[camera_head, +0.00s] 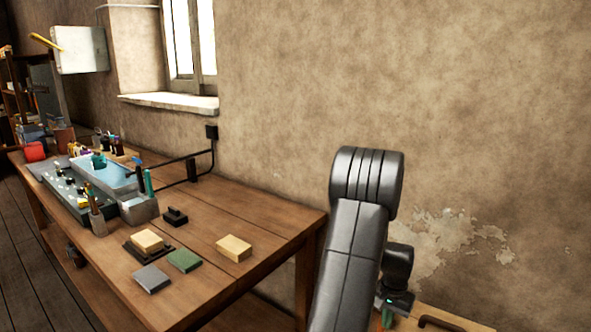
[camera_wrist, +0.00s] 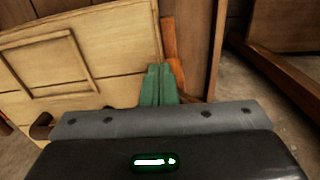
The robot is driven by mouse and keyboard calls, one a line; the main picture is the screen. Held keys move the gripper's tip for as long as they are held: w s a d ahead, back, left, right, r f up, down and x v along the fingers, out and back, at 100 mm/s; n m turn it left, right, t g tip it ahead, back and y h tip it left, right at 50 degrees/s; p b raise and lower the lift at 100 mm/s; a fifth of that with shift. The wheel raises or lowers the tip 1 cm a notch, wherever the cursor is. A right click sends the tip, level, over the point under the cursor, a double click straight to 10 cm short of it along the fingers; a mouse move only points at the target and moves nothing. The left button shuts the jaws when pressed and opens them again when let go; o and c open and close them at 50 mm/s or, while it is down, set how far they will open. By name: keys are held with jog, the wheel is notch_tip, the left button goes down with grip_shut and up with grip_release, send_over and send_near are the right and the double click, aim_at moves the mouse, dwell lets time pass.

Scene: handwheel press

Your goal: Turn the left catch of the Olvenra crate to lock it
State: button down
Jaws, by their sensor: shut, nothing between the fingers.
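The pale wooden crate (camera_wrist: 110,50) fills the upper left of the wrist view, with a framed panel on its face. Its top also shows at the bottom edge of the head view (camera_head: 455,316), with a dark brown handle (camera_head: 437,321). An orange bar (camera_wrist: 170,45) stands along the crate's right edge in the wrist view; its lower part is hidden behind my fingers, and I cannot tell for sure that it is the left catch. My gripper (camera_wrist: 158,70) has its green fingertips shut together and empty, close to the orange bar. Whether they touch it is unclear.
A wooden workbench (camera_head: 270,218) stands left in the head view, with blocks, a tool tray and bottles on it. A plastered wall (camera_head: 480,130) rises behind. In the wrist view, a dark wooden beam (camera_wrist: 280,75) runs at the right, with bare floor (camera_wrist: 245,85) beside it.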

jog(key=shift+s, duration=0.4)
notch_tip(320, 180, up, 6)
jog(key=p, duration=0.4)
jog(key=shift+a, duration=0.1)
jog(key=w+a+f+b, duration=0.2)
jog(key=a+f+b, duration=0.1)
jog(key=f+b, duration=0.3)
jog(key=shift+w+a+b, duration=0.15)
jog(key=shift+a+b, duration=0.2)
jog(key=shift+b, duration=0.45)
